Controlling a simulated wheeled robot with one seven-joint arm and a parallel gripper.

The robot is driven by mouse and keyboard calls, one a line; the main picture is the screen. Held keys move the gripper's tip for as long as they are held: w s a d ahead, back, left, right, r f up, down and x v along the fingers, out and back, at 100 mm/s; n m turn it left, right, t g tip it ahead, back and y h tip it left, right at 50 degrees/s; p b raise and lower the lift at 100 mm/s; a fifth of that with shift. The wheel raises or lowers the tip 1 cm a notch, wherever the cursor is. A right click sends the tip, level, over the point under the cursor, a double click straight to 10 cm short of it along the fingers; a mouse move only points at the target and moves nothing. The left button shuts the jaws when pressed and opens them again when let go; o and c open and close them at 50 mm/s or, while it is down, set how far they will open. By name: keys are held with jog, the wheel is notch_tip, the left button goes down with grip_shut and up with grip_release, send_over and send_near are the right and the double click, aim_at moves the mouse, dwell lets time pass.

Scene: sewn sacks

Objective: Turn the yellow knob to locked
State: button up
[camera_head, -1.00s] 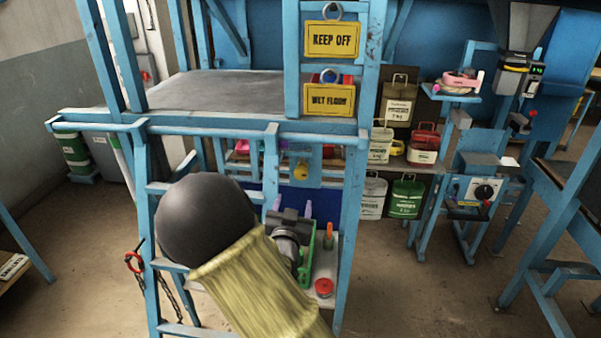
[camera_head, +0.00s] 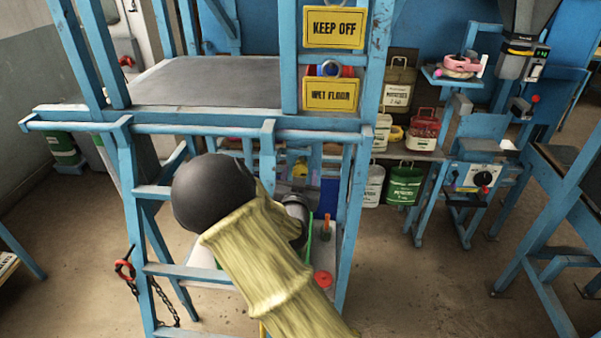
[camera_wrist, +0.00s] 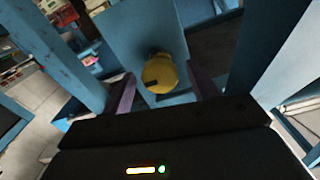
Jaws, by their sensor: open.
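The yellow knob (camera_wrist: 159,74) is mounted on a blue plate (camera_wrist: 136,30) in the wrist view. A dark mark shows on its face. In the head view the knob (camera_head: 300,170) is small and partly hidden behind the blue frame. My gripper (camera_wrist: 162,80) is open, with one purple finger to the left of the knob and one to the right. The knob shows between the fingers; I cannot tell whether they touch it. In the head view my own arm and the frame hide most of the gripper.
Blue frame posts (camera_head: 268,160) and rails stand close around my arm. A red round object (camera_head: 323,279) lies on the lower shelf. A chain (camera_head: 155,305) hangs at the left. Labelled tins (camera_head: 404,185) stand on the right. Open floor (camera_head: 420,290) lies to the right.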

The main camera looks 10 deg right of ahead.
jog(key=c, duration=1)
jog(key=shift+a, duration=0.15)
